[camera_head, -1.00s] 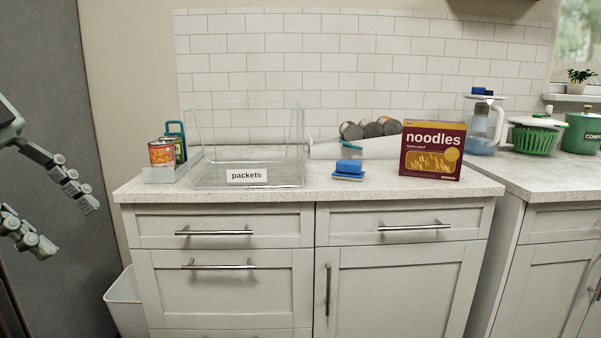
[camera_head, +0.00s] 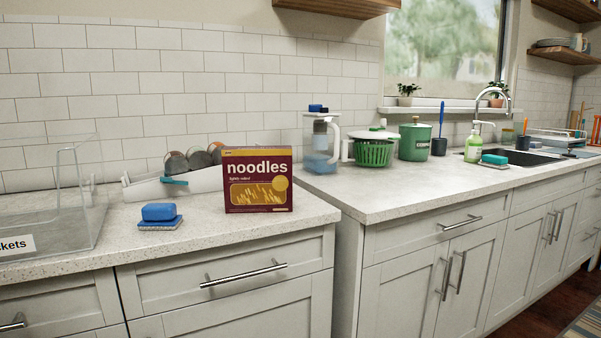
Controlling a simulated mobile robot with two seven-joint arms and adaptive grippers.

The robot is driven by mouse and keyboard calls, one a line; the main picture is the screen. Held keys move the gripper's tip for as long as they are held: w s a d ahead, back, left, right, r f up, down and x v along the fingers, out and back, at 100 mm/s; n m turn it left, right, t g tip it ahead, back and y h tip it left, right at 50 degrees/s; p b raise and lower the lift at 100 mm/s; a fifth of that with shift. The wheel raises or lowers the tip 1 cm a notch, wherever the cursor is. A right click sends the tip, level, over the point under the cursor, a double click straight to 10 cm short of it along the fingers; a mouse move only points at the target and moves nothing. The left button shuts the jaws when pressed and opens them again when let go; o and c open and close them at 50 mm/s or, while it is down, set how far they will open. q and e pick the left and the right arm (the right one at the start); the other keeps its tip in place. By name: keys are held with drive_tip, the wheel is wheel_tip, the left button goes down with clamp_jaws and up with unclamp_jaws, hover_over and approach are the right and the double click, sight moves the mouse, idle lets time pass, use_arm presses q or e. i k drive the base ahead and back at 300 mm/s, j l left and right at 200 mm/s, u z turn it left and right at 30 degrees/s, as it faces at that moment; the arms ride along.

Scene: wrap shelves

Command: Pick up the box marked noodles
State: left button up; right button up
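The noodles box (camera_head: 258,180) is dark red with a yellow top band, a white "noodles" label and a pasta picture. It stands upright near the right end of the left counter (camera_head: 190,236), its front facing me. Nothing is touching it from my side. Neither of my grippers is in the head view now.
A white can rack (camera_head: 175,184) stands behind. A clear packets bin (camera_head: 62,220) is at the far left.

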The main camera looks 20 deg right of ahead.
sight(257, 179)
drive_tip(key=i+l+z, duration=0.3)
drive_tip(key=i+l, duration=0.15)
drive_tip(key=i+l+z, duration=0.35)
drive_tip(key=i, duration=0.2)
drive_tip(key=i+l+z, duration=0.1)
drive_tip(key=i, duration=0.35)
drive_tip(key=i+u, duration=0.2)
drive_tip(key=k+l, duration=0.05)
drive_tip(key=k, duration=0.05)
